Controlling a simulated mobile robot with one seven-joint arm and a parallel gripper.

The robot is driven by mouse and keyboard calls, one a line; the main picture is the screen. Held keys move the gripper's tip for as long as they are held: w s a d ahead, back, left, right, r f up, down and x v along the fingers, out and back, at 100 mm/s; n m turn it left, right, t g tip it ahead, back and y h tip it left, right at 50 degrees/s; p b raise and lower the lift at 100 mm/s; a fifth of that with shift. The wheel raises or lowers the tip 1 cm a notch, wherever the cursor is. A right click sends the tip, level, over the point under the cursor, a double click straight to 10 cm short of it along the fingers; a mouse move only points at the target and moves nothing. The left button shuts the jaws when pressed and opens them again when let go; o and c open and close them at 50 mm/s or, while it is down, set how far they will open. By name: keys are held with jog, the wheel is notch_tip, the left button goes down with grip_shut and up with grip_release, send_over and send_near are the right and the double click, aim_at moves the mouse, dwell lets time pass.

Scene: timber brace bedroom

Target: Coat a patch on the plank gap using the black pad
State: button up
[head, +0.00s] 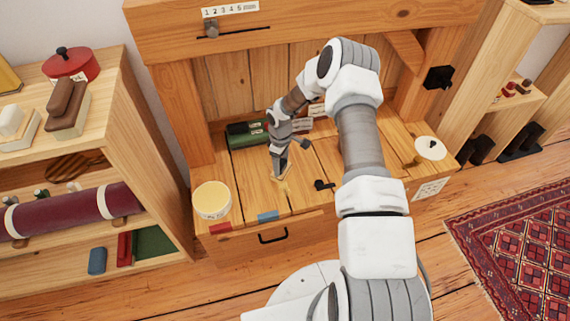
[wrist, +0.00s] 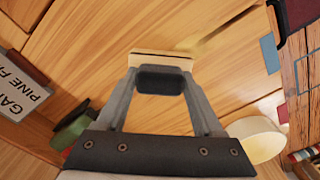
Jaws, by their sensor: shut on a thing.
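My gripper (head: 280,163) is low over the bench planks (head: 238,180), left of the bench's middle. In the wrist view its two fingers are shut on the black pad (wrist: 162,80), which sits between the fingertips. A pale tan strip (wrist: 160,62) shows just beyond the pad; whether it is part of the pad or lies on the planks I cannot tell. A dark plank gap (wrist: 222,33) runs up and right of the pad in the wrist view. Whether the pad touches the wood is hidden.
A round yellow tub (head: 212,201) stands at the bench's front left. A red block (head: 220,228) and blue block (head: 268,215) lie along the front edge. A green object (head: 247,133) and small signs stand behind. A black piece (head: 324,185) and white disc (head: 431,148) lie right.

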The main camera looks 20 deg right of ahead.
jog(key=shift+a+f, duration=0.1)
jog(key=shift+a, duration=1.2)
jog(key=shift+w, duration=1.05)
jog(key=shift+d, duration=2)
jog(key=shift+w, duration=1.05)
jog(key=shift+a, duration=2.05)
notch_tip(320, 180, up, 6)
jog(key=p, duration=0.3)
jog(key=shift+r+p, duration=0.25)
jog(key=shift+p, duration=0.05)
